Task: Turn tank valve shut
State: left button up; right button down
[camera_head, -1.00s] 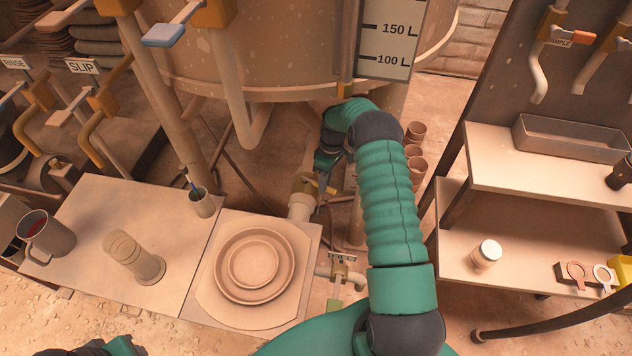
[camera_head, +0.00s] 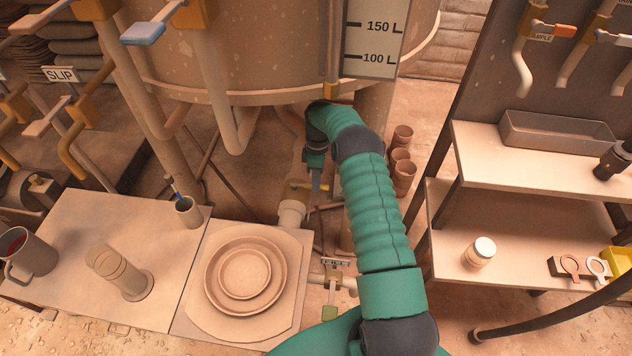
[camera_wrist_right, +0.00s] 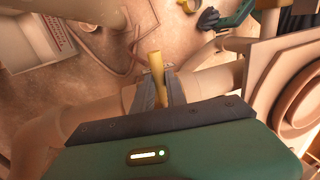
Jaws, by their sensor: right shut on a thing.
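The tank valve sits low under the big tank (camera_head: 270,60), on a pale pipe (camera_head: 291,212). Its yellow lever (camera_wrist_right: 156,66) stands between the two fingers of my right gripper (camera_wrist_right: 160,92) in the right wrist view. The fingers are shut on the lever, and its end sticks out past them. In the head view my right gripper (camera_head: 316,184) is partly hidden under my green arm, with a bit of yellow beside it.
Left of the valve are stacked round plates (camera_head: 245,272) on a board, a brush cup (camera_head: 188,211) and a mug (camera_head: 30,252). A smaller tagged valve (camera_head: 338,280) is close below. Stacked pots (camera_head: 402,160) and a shelf (camera_head: 520,235) stand to the right.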

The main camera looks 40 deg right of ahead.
jog(key=shift+w+d+r, duration=0.1)
jog(key=shift+d, duration=0.1)
jog(key=c, duration=1.3)
grip_release()
jog(key=shift+c, duration=0.2)
jog(key=shift+a, duration=0.15)
